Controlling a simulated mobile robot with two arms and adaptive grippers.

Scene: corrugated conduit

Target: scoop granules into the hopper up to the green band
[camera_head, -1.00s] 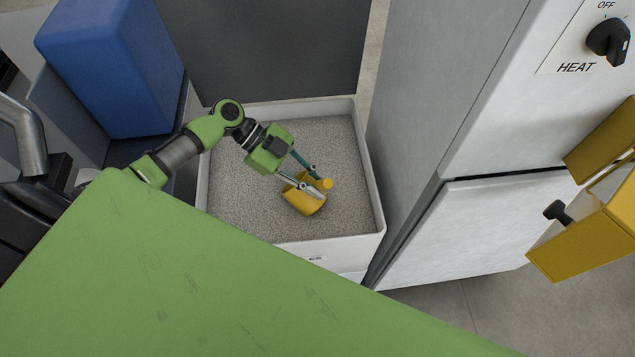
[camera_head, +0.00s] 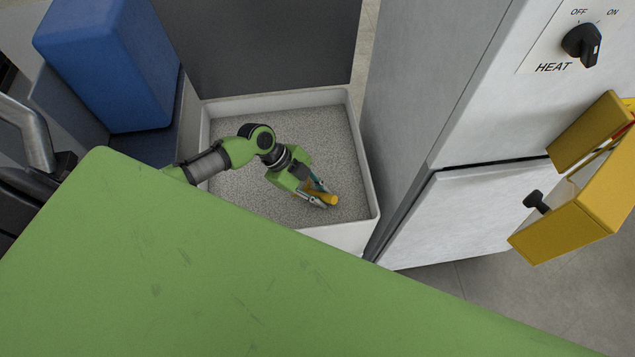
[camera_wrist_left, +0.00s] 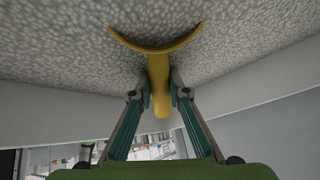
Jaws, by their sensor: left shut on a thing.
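My left gripper (camera_head: 322,196) is low over the near right part of a white bin (camera_head: 368,160) of grey granules (camera_head: 315,125). It is shut on the handle of a yellow scoop (camera_head: 331,200). In the left wrist view the fingers (camera_wrist_left: 160,92) hold the handle from both sides. The scoop's curved rim (camera_wrist_left: 157,49) shows against the granules, and its bowl seems at least partly sunk in them. How full the bowl is cannot be told. I cannot make out a hopper or a green band. My right gripper is not in view.
A tall grey-white cabinet (camera_head: 480,220) with a HEAT knob (camera_head: 581,44) stands close to the bin's right. A yellow open box (camera_head: 570,225) is at the far right. A blue block (camera_head: 110,65) stands left of the bin, and a dark panel (camera_head: 260,45) behind it.

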